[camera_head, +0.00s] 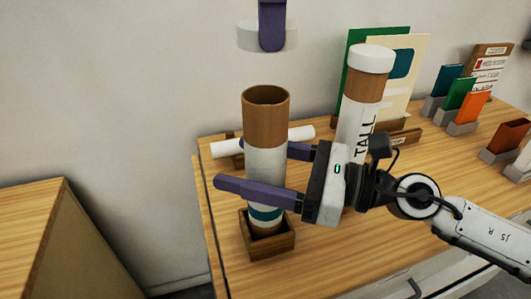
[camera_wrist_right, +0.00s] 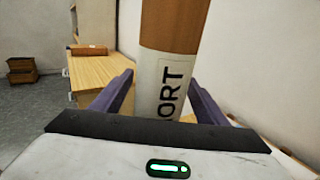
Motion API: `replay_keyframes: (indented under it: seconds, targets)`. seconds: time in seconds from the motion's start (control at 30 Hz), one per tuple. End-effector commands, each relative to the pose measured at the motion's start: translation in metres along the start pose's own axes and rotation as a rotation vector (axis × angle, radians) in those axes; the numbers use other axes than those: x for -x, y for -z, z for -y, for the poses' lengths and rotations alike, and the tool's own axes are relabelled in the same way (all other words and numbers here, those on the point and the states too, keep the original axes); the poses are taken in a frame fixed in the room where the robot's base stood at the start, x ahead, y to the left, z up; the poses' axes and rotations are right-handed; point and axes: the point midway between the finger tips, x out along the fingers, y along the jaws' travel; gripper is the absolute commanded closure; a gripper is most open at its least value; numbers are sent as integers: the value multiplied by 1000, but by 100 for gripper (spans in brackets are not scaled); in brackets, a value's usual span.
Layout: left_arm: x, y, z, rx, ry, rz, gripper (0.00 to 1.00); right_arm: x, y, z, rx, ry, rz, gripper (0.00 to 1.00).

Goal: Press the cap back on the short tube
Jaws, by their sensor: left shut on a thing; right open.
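The short tube (camera_head: 265,120) is brown with a white label and teal band. It stands upright, its top open, in a square wooden holder (camera_head: 283,243) on the table. In the right wrist view its label (camera_wrist_right: 172,90) reads "ORT". My right gripper (camera_head: 231,163) is open, with one finger on each side of the tube; whether they touch it I cannot tell. The white cap (camera_head: 247,38) is in the air above the tube's mouth, with a clear gap between. My left gripper (camera_head: 271,44) is shut on the cap; only one finger shows, the rest is out of frame.
A tall tube (camera_head: 356,115) with a white cap (camera_head: 372,58) stands close behind my right gripper. A white roll (camera_head: 226,148) lies behind the short tube. Folders (camera_head: 410,75) and small card holders (camera_head: 462,95) stand farther right. The table's left edge is near the holder.

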Motion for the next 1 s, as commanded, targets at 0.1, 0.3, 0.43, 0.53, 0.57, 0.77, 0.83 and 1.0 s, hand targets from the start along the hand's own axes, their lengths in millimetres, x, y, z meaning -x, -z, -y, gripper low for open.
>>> replay_keyframes:
  seconds: [0.1, 0.3, 0.43, 0.53, 0.57, 0.77, 0.83, 1.0]
  targets:
    - [0, 0, 0, 0, 0, 0, 70, -6, 0, 0, 2, 0, 0, 32]
    - [0, 0, 0, 0, 0, 0, 70, -7, 0, 0, 1, 1, -1, 32]
    - [0, 0, 0, 0, 0, 0, 70, -7, 0, 0, 1, 0, -1, 36]
    - [0, 0, 0, 0, 0, 0, 70, -7, 0, 0, 1, 0, -1, 53]
    - [0, 0, 0, 0, 0, 0, 70, -7, 0, 0, 1, 0, -1, 58]
    - [0, 0, 0, 0, 0, 0, 70, -7, 0, 0, 1, 0, -1, 92]
    - [0, 0, 0, 0, 0, 0, 70, -7, 0, 0, 1, 0, -1, 95]
    - [-18, -1, 0, -2, -3, 2, 70, -7, 0, 0, 1, 0, -1, 95]
